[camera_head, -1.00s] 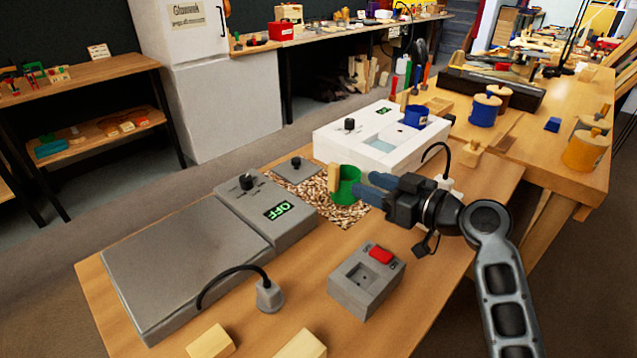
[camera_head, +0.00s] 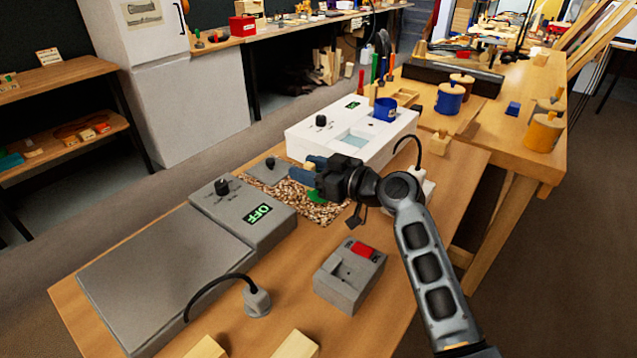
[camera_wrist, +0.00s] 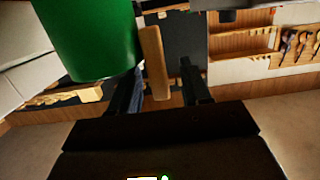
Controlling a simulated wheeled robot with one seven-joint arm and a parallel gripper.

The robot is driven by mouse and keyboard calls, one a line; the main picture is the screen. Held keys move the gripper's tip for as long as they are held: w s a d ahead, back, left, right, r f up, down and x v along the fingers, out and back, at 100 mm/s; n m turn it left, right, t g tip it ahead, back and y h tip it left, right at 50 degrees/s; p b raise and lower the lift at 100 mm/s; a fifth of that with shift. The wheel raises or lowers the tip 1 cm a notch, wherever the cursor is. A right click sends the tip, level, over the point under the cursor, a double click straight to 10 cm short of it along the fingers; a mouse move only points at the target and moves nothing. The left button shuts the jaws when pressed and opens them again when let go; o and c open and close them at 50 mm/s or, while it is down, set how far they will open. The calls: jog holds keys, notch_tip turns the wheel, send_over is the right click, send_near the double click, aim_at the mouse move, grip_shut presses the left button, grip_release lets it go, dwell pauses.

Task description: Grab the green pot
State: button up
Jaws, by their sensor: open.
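The green pot (camera_head: 318,196) sits on the wood-chip patch. In the head view my gripper hides most of it, and only a small green part shows below the fingers. In the wrist view the green pot (camera_wrist: 88,38) fills the upper left, with its upright wooden handle (camera_wrist: 155,62) to its right. My gripper (camera_head: 318,172) has blue fingers and reaches in from the right at the pot. In the wrist view my gripper (camera_wrist: 162,82) is open, with the handle in the gap between the two dark fingers. I cannot tell whether either finger touches it.
A grey hot plate (camera_head: 165,270) with an OFF display lies to the left. A grey box with a red switch (camera_head: 350,275) stands in front. A white device (camera_head: 310,140) with a blue pot (camera_head: 385,109) is behind. Wood chips (camera_head: 330,212) lie around the green pot.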

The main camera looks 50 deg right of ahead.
jog(key=shift+c, duration=0.3)
grip_shut()
dwell(0.3)
